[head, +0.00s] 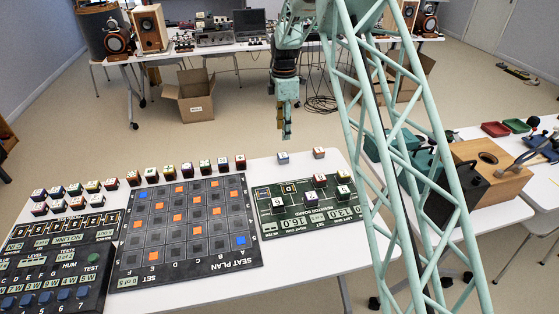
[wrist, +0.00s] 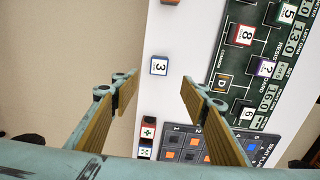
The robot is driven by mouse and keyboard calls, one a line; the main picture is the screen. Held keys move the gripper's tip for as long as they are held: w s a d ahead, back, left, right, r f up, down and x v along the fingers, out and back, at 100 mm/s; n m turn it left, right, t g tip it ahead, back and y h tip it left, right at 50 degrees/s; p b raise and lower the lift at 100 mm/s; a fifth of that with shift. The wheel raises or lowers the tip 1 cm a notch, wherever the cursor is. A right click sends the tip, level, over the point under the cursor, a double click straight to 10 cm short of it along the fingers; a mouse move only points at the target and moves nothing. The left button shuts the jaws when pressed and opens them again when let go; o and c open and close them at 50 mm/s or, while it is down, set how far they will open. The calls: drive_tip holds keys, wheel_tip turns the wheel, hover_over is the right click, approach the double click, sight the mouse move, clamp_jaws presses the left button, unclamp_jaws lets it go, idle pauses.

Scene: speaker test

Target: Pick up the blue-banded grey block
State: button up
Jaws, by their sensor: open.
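A small block with a pale top marked 3 and blue sides (wrist: 159,65) sits on the white table near its edge. It appears to be the blue-banded block, and it also shows in the head view (head: 283,158) at the table's far edge. My gripper (wrist: 157,84) is open and empty. In the wrist view the block lies between the fingers' lines, a little beyond the tips. In the head view my gripper (head: 285,131) hangs above and beyond the table's far edge, apart from the block.
The green board (head: 275,220) with several blocks and the dark seat plan board (head: 128,262) lie nearer. A row of blocks (head: 240,161) lines the seat plan's far edge. Bare table surrounds the blue block.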

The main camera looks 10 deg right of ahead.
sight(283, 155)
drive_tip(key=shift+w+a+f, duration=0.15)
drive_tip(key=shift+w+f, duration=0.1)
drive_tip(key=shift+f, duration=0.4)
drive_tip(key=shift+f+b, duration=0.7)
drive_tip(key=shift+f, duration=3.6)
drive_tip(key=shift+f+b, duration=0.7)
drive_tip(key=shift+f, duration=1.9)
drive_tip(key=shift+c, duration=0.2)
drive_tip(key=c, duration=0.9)
